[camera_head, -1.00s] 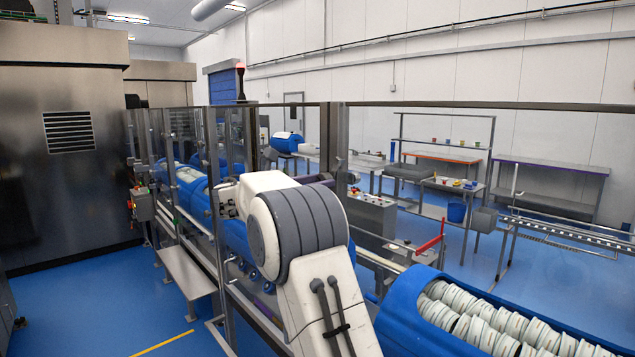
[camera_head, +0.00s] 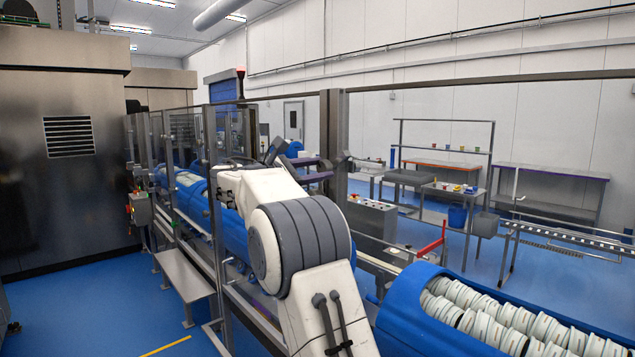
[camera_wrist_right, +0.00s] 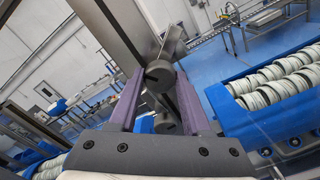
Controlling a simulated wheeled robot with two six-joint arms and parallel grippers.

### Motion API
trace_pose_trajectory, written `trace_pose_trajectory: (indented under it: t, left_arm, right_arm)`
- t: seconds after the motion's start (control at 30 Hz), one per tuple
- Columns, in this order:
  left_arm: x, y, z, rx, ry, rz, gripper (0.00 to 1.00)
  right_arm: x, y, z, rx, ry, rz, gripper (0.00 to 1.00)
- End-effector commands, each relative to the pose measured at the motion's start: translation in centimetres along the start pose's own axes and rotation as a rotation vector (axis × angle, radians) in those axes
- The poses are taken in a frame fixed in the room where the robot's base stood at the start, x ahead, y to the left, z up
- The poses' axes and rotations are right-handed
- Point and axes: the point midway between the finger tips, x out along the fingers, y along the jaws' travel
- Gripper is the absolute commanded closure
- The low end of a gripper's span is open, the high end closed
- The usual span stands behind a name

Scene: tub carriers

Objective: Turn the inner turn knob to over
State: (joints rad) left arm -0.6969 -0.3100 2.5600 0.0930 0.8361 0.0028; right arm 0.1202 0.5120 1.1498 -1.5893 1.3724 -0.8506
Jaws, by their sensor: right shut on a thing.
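The inner turn knob (camera_wrist_right: 159,75) is a dark grey round piece on a dark upright post in the right wrist view. My right gripper (camera_wrist_right: 158,88) has its two purple fingers shut on it, one on each side. A second dark round piece (camera_wrist_right: 165,122) shows lower, between the fingers near the palm. In the head view my right gripper (camera_head: 322,170) is at the dark frame post (camera_head: 334,125), beyond my white arm. The knob is small there and its turned position cannot be read. My left gripper is not in view.
Clear guard panels (camera_head: 230,135) stand along the blue conveyor line on the left. A blue tub carrier (camera_head: 398,303) full of white tubs is at the lower right. A grey control box (camera_head: 372,218) with buttons stands behind the post. Work tables (camera_head: 550,190) stand at the back.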

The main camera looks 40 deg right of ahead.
Motion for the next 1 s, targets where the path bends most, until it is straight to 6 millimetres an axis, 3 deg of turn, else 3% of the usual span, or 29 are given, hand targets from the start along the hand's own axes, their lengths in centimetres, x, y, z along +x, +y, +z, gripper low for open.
trace_pose_trajectory:
  t: [0.03,0.4,1.0]
  left_arm:
    - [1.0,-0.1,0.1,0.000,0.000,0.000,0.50]
    - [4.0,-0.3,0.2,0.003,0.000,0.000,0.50]
    - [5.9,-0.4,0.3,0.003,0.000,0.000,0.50]
  right_arm:
    - [0.0,-0.3,-0.4,0.048,-0.001,0.000,1.00]
    - [0.0,-0.2,-0.3,0.387,-0.001,0.000,1.00]
    - [0.0,-0.1,-0.1,0.683,-0.001,-0.002,1.00]
